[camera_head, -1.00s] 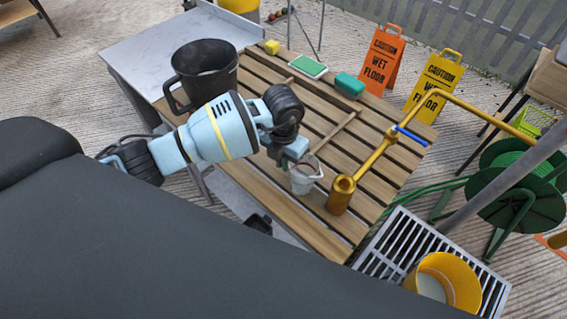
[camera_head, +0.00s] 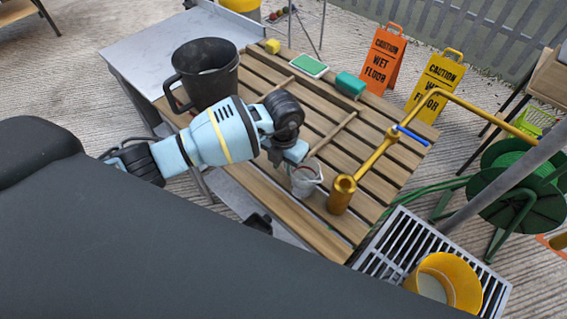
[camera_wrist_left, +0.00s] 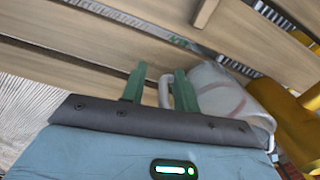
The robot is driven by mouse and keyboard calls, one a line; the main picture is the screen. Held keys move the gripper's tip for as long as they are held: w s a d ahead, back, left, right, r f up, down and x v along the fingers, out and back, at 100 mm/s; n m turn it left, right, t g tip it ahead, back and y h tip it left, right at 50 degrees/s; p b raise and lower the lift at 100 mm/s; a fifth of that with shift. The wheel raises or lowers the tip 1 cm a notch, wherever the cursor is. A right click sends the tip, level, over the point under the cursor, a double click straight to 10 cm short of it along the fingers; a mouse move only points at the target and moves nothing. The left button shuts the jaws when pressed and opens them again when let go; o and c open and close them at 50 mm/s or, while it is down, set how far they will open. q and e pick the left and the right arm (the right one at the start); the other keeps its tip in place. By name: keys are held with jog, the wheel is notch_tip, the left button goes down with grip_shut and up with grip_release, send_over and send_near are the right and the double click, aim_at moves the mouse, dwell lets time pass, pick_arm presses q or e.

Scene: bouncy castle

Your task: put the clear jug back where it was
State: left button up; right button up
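The clear jug (camera_head: 307,180) is on the slatted wooden table (camera_head: 285,210), near its front edge, just left of the brass tap's thick lower end. It looks slightly tilted in the head view. In the left wrist view the jug (camera_wrist_left: 222,92) is just right of the fingers, and its handle (camera_wrist_left: 163,92) shows between them, close to the right finger. My left gripper (camera_head: 292,158) is at the jug's upper left side; in the wrist view its green fingers (camera_wrist_left: 158,88) stand apart, with a gap left of the handle. My right gripper is not in view.
The brass pipe tap (camera_head: 342,195) with a blue lever stands close right of the jug. A yellow bucket (camera_head: 455,280) sits on the floor grate.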

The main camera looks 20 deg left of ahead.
pick_arm(q)
notch_tip(320, 180, up, 12)
jog(key=shift+r+p, duration=0.15)
jog(key=shift+p, duration=0.35)
dwell(0.3)
jog(key=shift+d, duration=0.1)
dwell(1.2)
